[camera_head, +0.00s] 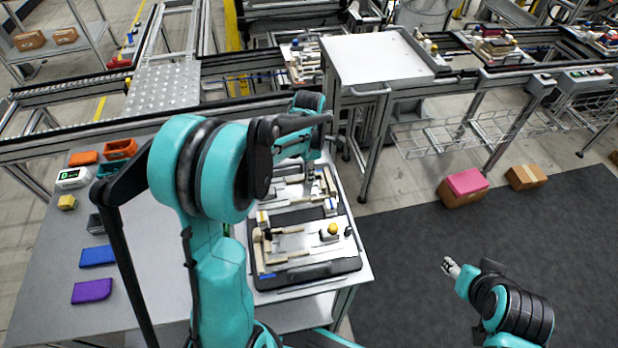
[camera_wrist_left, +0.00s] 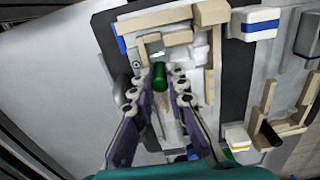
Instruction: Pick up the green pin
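The green pin (camera_wrist_left: 160,76) shows in the left wrist view, upper middle, near pale fixture blocks on a pallet. My left gripper (camera_wrist_left: 164,92) has its two purple-padded fingers on either side of the pin. A narrow gap seems to show between the pin and the right finger, so the fingers look open around it. In the head view my left arm hides the pin. The pallet (camera_head: 345,264) with its fixtures lies on the table's right side. My right gripper (camera_head: 451,267) is over the dark floor mat at lower right, away from the table; its finger opening is too small to judge.
The grey table (camera_head: 45,285) carries blue (camera_head: 97,256) and purple (camera_head: 92,290) pieces, orange bins (camera_head: 120,149) and a display box (camera_head: 71,178) at left. A white-topped cart (camera_head: 378,58) stands behind the table. Pink (camera_head: 466,182) and brown (camera_head: 525,176) boxes sit on the floor.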

